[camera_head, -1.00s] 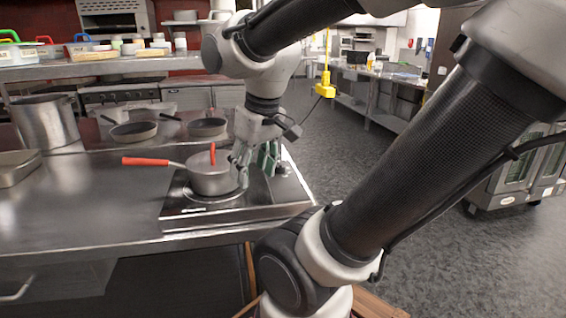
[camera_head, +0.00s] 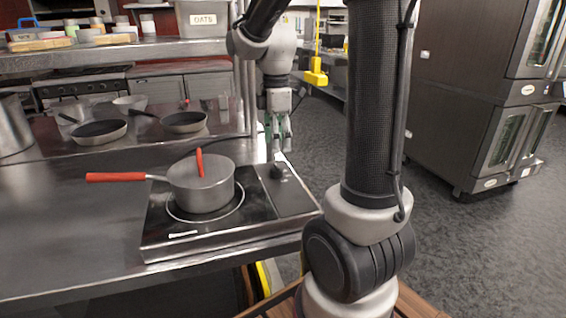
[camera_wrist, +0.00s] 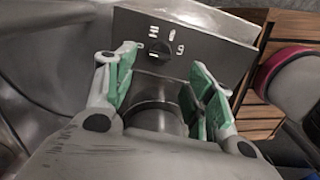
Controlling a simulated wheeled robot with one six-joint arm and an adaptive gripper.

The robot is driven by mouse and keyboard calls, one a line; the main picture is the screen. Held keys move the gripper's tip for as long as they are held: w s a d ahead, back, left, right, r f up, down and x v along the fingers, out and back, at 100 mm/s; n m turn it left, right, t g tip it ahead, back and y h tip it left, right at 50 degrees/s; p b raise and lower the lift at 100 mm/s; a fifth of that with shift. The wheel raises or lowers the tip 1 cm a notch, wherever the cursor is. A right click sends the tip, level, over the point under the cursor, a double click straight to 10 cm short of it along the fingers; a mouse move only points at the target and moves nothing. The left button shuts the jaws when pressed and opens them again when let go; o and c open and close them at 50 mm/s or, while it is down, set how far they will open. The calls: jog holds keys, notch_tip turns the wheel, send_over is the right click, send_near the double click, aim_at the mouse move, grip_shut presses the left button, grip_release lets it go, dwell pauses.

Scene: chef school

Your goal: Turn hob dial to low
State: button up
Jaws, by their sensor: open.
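The hob (camera_head: 160,240) is a black portable unit on the steel counter. Its round black dial (camera_head: 278,170) sits on the metal control panel (camera_head: 292,195) on the hob's right side. The dial also shows in the wrist view (camera_wrist: 158,50), with small white marks around it that I cannot read surely. My gripper (camera_head: 277,150) is above and just behind the dial in the head view. In the wrist view, my gripper (camera_wrist: 163,62) has its green-padded fingers spread, with the dial showing between and beyond the tips. Nothing is held, and contact with the dial is not evident.
A lidded saucepan (camera_head: 202,190) with a red handle stands on the hob, left of the panel. Two frying pans (camera_head: 97,132) (camera_head: 184,122) lie farther back. Floor right of the counter is clear.

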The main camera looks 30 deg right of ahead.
aim_at(277, 166)
notch_tip(277, 166, down, 8)
jog(key=shift+r, duration=0.1)
jog(key=c, duration=1)
